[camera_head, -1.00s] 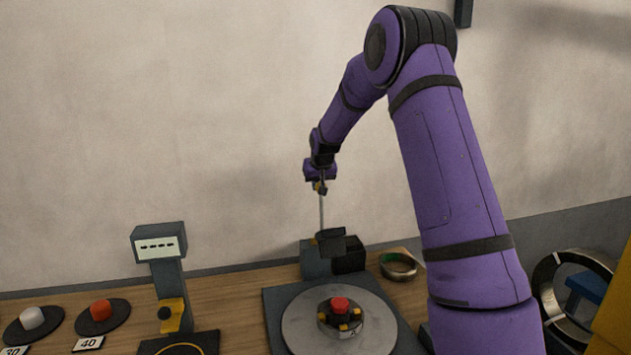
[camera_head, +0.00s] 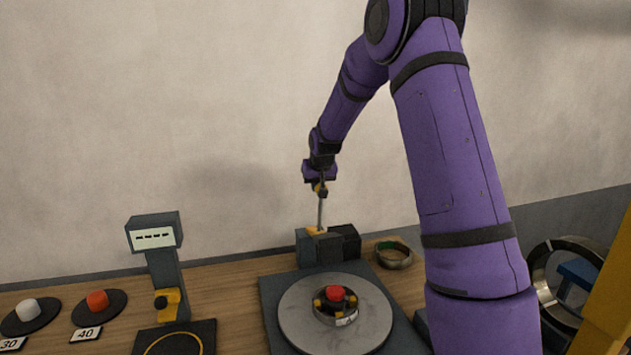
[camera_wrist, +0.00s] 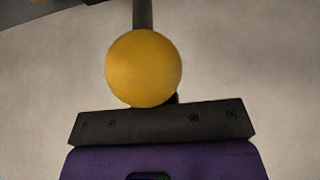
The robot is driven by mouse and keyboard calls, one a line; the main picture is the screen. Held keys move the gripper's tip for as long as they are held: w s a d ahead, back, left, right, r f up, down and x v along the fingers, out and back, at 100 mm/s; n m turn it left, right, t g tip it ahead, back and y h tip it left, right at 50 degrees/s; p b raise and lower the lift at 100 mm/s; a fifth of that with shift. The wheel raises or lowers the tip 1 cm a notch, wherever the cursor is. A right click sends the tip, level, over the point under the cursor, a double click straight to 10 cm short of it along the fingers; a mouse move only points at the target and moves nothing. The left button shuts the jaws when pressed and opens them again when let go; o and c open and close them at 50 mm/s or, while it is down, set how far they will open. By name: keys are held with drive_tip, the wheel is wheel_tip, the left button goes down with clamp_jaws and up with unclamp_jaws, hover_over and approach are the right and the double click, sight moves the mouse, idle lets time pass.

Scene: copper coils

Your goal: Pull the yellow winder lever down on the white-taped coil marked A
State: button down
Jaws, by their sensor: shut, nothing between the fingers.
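The coil marked A (camera_head: 346,321) lies on a round grey disc, around a hub with a red knob (camera_head: 335,293) and yellow clamps; its white tag faces forward. Behind the disc stands the dark winder box (camera_head: 318,252). A thin grey lever rod (camera_head: 320,213) rises nearly upright from it. A yellow ball knob (camera_wrist: 144,68) on this rod fills the middle of the wrist view, in front of a black bar and my purple wrist. My gripper (camera_head: 320,190) is shut and empty at the rod's upper end. Whether its fingers touch the knob is unclear.
A dark display stand (camera_head: 154,233) with a yellow part is left of the disc. Red (camera_head: 97,300) and white (camera_head: 27,308) knobs on dark bases, with number cards, are farther left. A coil with green tape (camera_head: 393,255) lies right of the box. The wall is close behind.

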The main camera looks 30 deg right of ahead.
sight(321, 206)
drive_tip(key=shift+s+a+f, duration=0.15)
drive_tip(key=shift+s+f, duration=0.45)
drive_tip(key=shift+f, duration=0.05)
drive_tip(key=shift+s+a+f, duration=0.2)
drive_tip(key=shift+s+f, duration=0.2)
drive_tip(key=shift+s, duration=0.3)
drive_tip(key=shift+s+a+f, duration=0.2)
drive_tip(key=shift+s+f, duration=0.2)
drive_tip(key=shift+s, duration=0.3)
drive_tip(key=shift+s+a+f, duration=0.2)
drive_tip(key=shift+s+f, duration=0.45)
drive_tip(key=shift+f, duration=0.05)
